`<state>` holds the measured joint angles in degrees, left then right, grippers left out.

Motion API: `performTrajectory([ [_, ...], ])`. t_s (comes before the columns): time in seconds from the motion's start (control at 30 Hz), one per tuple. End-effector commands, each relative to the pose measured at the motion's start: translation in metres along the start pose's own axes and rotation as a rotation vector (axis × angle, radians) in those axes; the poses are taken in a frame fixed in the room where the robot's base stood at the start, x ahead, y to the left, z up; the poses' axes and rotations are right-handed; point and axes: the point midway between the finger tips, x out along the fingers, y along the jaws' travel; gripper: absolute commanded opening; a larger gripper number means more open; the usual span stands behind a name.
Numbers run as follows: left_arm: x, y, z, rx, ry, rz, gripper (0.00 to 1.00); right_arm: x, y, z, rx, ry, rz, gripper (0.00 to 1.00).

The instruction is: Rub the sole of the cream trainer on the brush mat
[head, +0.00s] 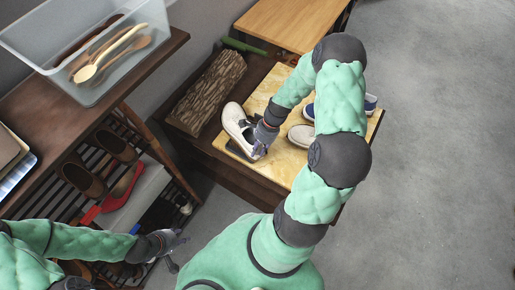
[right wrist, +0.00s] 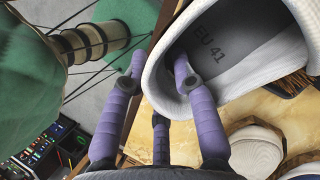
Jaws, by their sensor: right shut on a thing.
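The cream trainer (head: 234,121) is over the yellow-topped table in the head view, its toe toward the back. In the right wrist view its opening and grey insole marked EU 41 (right wrist: 225,45) face the camera. My right gripper (head: 258,149) is shut on the wall at its heel end, one purple finger inside and one outside (right wrist: 158,84). My left gripper (head: 181,254) is open and empty at lower left.
A second pale shoe (head: 301,136) and a blue shoe (head: 370,103) stand to the right on the yellow tabletop (head: 283,165). A clear bin of wooden spoons (head: 95,75) and a shoe rack (head: 120,165) are further left. Grey floor is clear at right.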

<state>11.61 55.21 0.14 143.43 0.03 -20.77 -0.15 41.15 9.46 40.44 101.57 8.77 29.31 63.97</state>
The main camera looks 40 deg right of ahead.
Motion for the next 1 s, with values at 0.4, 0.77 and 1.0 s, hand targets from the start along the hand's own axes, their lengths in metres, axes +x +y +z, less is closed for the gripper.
performTrajectory([
  [0.4,0.0019,-0.0007,0.0,0.0,0.0,0.0,0.4,0.0037,-0.0011,-0.0019,0.0,0.0,-0.001,0.0],
  [0.77,0.0001,0.0,0.0,0.0,0.0,0.0,0.4,0.0057,-0.0011,-0.0026,0.0,0.0,-0.001,0.0],
  [1.0,0.0003,-0.0001,0.0,0.0,0.0,0.0,0.4,0.0061,-0.0008,-0.0025,0.0,0.0,0.0,0.0],
])
